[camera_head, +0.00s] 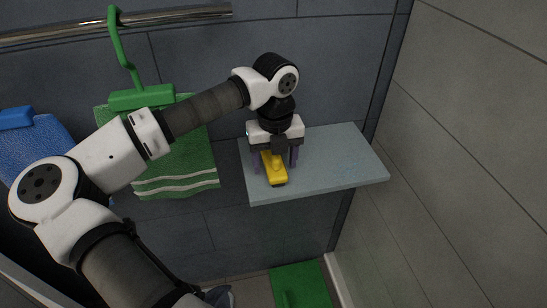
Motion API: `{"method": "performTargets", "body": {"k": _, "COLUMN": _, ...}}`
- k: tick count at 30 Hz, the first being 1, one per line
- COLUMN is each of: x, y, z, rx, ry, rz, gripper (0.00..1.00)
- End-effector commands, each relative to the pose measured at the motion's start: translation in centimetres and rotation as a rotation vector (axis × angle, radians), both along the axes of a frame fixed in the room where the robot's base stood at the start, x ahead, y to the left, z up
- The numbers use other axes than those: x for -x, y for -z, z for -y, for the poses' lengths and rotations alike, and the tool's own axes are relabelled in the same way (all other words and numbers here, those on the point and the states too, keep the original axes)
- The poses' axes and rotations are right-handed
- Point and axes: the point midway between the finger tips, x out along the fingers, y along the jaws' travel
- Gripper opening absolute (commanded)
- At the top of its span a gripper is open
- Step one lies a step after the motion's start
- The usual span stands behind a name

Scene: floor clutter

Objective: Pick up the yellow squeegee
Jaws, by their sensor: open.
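The yellow squeegee (276,178) lies on a grey-blue wall shelf (335,168), near the shelf's left end. My gripper (275,168) is above the shelf, pointing down, with its purple fingers on either side of the squeegee. The jaws are open. The upper part of the squeegee is hidden under the gripper body, and I cannot tell whether either finger touches it.
A blue towel (40,147) hangs at left. A green object (303,285) is on the floor below. The right part of the shelf is clear. A tiled wall (470,150) closes the right side.

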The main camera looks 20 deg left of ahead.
Motion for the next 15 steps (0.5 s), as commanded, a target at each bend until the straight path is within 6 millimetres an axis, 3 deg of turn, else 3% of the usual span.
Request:
{"method": "performTargets", "body": {"k": 6, "x": -0.01, "y": 0.14, "z": -0.01, "rx": -0.001, "ry": 0.000, "rz": 0.001, "gripper": 0.65}}
{"method": "performTargets", "body": {"k": 15, "x": -0.01, "y": 0.10, "z": -0.01, "rx": -0.001, "ry": 0.000, "rz": 0.001, "gripper": 0.28}}
